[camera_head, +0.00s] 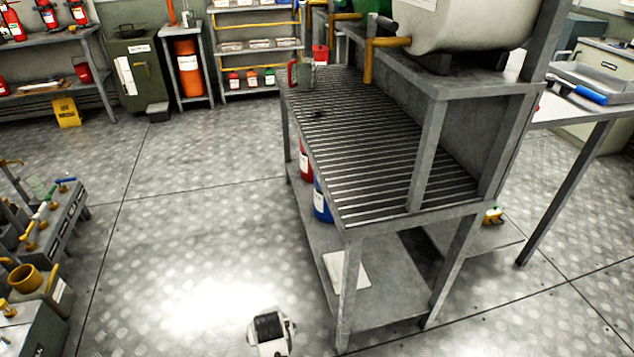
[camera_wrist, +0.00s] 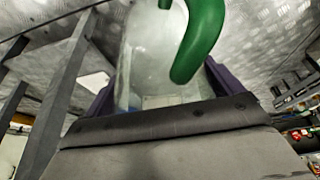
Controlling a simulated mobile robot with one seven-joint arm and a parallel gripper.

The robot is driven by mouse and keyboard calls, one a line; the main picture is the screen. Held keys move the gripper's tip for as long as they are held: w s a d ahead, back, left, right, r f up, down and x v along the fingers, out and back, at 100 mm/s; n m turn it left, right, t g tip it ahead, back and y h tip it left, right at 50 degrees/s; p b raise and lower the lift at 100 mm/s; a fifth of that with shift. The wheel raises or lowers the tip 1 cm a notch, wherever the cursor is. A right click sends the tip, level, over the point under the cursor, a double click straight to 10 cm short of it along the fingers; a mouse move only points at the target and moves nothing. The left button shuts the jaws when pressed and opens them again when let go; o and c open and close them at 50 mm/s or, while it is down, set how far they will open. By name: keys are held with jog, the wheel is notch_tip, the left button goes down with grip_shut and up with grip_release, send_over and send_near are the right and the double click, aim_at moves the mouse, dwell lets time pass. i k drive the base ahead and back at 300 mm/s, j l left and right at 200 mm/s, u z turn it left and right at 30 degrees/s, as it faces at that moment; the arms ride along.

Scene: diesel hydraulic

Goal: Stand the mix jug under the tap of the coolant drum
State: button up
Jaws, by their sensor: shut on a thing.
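In the wrist view, my gripper (camera_wrist: 160,92) is shut on a clear, cloudy jug (camera_wrist: 145,50) with a thick green handle (camera_wrist: 203,38). The dark pads sit on both sides of the jug, and its lower part is hidden by the gripper. The held jug does not show in the head view. There, a pale drum (camera_head: 455,22) lies on the rack's upper shelf with a brass tap (camera_head: 370,58) over the slatted grate (camera_head: 385,160). A green drum (camera_head: 377,8) with another brass tap (camera_head: 345,16) is behind it. I cannot read which drum is coolant.
A jug with a red handle (camera_head: 304,74) stands at the grate's far end. The grate's near part is bare. Rack posts (camera_head: 428,155) rise at the near side. Red (camera_head: 305,160) and blue (camera_head: 322,200) containers stand below. The floor (camera_head: 190,220) left of the rack is open.

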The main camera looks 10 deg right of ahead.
aim_at(324, 135)
jog(key=i+j, duration=0.25)
jog(key=j, duration=0.15)
jog(key=i+j, duration=0.25)
jog(key=j, duration=0.15)
jog(key=i+j, duration=0.25)
jog(key=j, duration=0.15)
jog(key=i+j, duration=0.25)
jog(key=j, duration=0.15)
jog(key=j+z, duration=0.1)
jog(key=z, duration=0.35)
jog(key=i+j+z, duration=0.1)
jog(key=z, duration=0.35)
